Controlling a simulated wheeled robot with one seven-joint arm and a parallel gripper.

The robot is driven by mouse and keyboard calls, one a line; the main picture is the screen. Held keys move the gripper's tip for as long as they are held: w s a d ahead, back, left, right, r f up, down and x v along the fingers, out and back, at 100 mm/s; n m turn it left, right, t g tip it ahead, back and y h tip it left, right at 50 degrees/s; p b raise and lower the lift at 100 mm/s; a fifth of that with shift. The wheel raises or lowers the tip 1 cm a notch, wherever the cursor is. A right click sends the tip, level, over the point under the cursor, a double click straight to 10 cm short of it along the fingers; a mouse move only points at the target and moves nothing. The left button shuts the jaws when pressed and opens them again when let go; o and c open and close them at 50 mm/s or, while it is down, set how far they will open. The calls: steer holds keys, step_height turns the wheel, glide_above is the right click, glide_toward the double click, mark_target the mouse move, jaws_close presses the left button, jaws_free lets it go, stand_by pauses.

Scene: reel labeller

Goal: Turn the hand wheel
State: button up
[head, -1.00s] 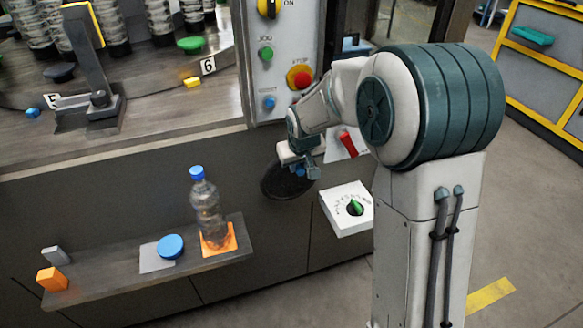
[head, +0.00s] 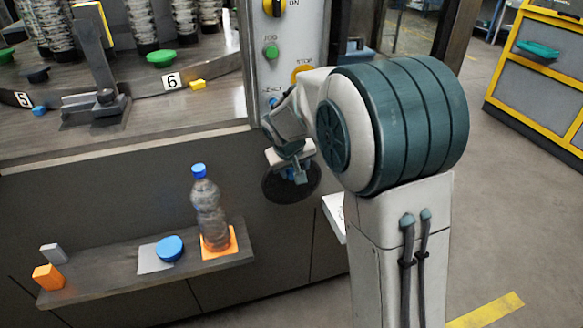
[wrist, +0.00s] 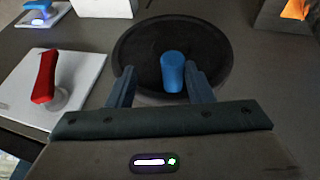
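The hand wheel is a black disc (head: 300,189) on the grey front panel of the machine, right of the shelf. It also fills the upper middle of the wrist view (wrist: 150,40), with a blue knob (wrist: 172,72) standing up from it. My gripper (wrist: 160,88) is open. Its two fingers reach over the near part of the wheel, one on each side of the knob. The knob is close to the right finger, with a wider gap on the left; I cannot tell whether it touches. In the head view my gripper (head: 292,172) covers part of the wheel and hides the knob.
A red switch handle (wrist: 45,78) on a white plate lies left of my gripper in the wrist view. A shelf (head: 110,275) holds a bottle (head: 210,212), a blue disc (head: 170,249) and an orange block (head: 48,277). A button panel (head: 270,70) rises above the wheel.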

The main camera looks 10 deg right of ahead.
steer(key=shift+d+r, duration=0.1)
steer(key=shift+r, duration=0.05)
steer(key=shift+r, duration=0.15)
steer(key=v, duration=1.3)
steer(key=shift+s+p, duration=0.15)
steer(key=shift+p, duration=0.3)
